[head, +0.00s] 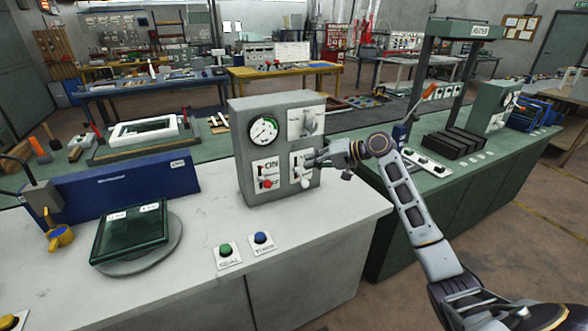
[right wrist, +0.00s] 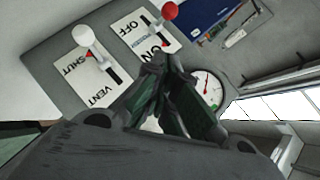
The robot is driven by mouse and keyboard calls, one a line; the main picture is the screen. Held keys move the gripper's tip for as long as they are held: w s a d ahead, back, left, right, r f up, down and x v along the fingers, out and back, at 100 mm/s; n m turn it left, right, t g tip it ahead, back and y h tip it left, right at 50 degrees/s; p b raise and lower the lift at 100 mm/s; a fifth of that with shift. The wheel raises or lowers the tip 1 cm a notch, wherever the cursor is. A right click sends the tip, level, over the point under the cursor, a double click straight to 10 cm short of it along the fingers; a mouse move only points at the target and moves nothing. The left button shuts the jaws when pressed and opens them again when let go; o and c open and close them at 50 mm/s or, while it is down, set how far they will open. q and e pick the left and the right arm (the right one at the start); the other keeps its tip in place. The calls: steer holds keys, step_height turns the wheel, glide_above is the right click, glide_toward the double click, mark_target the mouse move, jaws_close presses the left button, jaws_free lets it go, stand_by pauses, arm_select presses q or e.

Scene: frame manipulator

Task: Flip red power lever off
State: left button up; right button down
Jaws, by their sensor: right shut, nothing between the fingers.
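The red power lever (head: 267,184) is on the front of the grey control box (head: 240,170), on a plate marked ON at the top and OFF below. Its red ball sits low, at the OFF end. In the right wrist view the red lever (right wrist: 168,11) leans toward OFF. A white lever (head: 306,182) is beside it on a SHUT/VENT plate, at the SHUT end in the wrist view (right wrist: 84,36). My right gripper (head: 312,161) is shut and empty in front of the box's right side, apart from the red lever. My left gripper is out of view.
A gauge (head: 263,131) and a grey rotary handle (head: 310,121) are above the levers. A green button (head: 225,249) and a blue button (head: 261,238) are on the white bench in front. A dark green glass-topped unit (head: 130,232) stands left. The bench front is mostly clear.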

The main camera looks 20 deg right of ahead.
mark_target(267, 184)
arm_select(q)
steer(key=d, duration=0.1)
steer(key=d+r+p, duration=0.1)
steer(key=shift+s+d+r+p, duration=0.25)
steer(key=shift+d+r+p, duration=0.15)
arm_select(e)
steer(key=s+a+f+x, duration=0.1)
steer(key=s+x, duration=0.1)
steer(key=x, duration=1)
steer(key=shift+a+f, duration=0.2)
steer(key=shift+a, duration=0.25)
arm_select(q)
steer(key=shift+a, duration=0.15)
arm_select(e)
steer(key=shift+w, duration=0.1)
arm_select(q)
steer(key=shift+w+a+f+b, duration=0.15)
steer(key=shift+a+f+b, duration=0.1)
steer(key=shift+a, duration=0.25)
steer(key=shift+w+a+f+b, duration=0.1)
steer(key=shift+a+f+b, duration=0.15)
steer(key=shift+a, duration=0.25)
arm_select(e)
steer(key=shift+f+t, duration=0.2)
steer(key=shift+t, duration=0.1)
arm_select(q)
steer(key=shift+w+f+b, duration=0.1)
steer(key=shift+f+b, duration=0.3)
arm_select(e)
steer(key=shift+f, duration=0.2)
